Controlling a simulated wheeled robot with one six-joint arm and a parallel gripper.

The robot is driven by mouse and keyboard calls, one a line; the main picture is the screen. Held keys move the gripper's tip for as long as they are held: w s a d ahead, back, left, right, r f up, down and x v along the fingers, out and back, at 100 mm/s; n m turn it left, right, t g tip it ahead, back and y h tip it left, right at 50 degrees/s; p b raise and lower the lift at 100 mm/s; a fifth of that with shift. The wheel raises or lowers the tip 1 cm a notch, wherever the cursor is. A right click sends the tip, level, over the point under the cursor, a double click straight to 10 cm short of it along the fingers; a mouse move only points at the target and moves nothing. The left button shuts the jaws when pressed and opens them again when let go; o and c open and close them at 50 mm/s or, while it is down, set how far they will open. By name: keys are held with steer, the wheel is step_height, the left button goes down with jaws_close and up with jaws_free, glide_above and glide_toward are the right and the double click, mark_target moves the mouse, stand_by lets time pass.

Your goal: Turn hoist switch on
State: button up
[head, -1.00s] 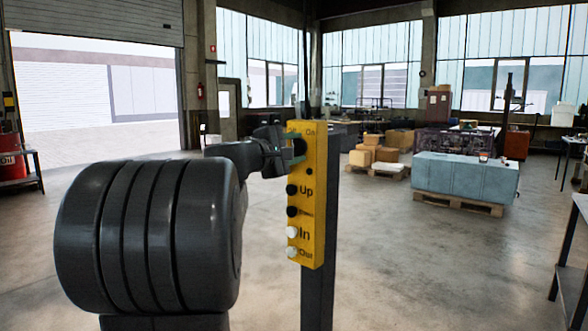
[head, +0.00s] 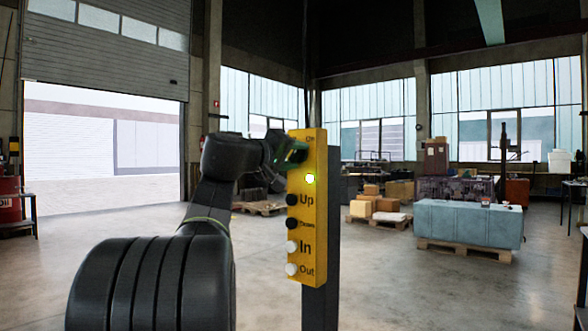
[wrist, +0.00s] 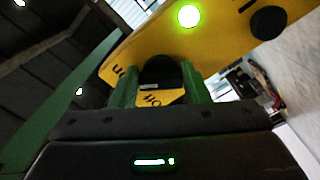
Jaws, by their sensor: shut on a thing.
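A yellow hoist control box (head: 312,235) stands upright on a dark post in the middle of the head view. It has "Up", "In" and "Out" buttons, and "On" is marked at its top. A round lamp (head: 310,179) below the top glows green. My gripper (head: 291,152) is at the top of the box, its green fingers tilted. In the wrist view, the fingers are shut on the black switch knob (wrist: 160,72), one on each side. The lit lamp (wrist: 189,16) shows above it. The knob is hidden by my gripper in the head view.
Black and white buttons run down the box below the lamp, close to my gripper. A blue-grey block (head: 468,222) on a pallet stands behind at right. Cardboard boxes (head: 375,205) sit further back. Open concrete floor lies around the post.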

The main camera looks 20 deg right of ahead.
steer(key=shift+f+m+b, duration=0.2)
steer(key=shift+m+b, duration=0.3)
steer(key=shift+m, duration=0.1)
steer(key=shift+r+m, duration=0.1)
steer(key=shift+m, duration=0.2)
steer(key=o, duration=1)
steer(key=v, duration=1.3)
steer(key=shift+s+a+b, duration=0.1)
steer(key=shift+a+b, duration=0.25)
steer(key=shift+b, duration=0.05)
steer(key=x, duration=1.3)
steer(key=shift+d+p, duration=0.3)
steer(key=shift+d, duration=0.1)
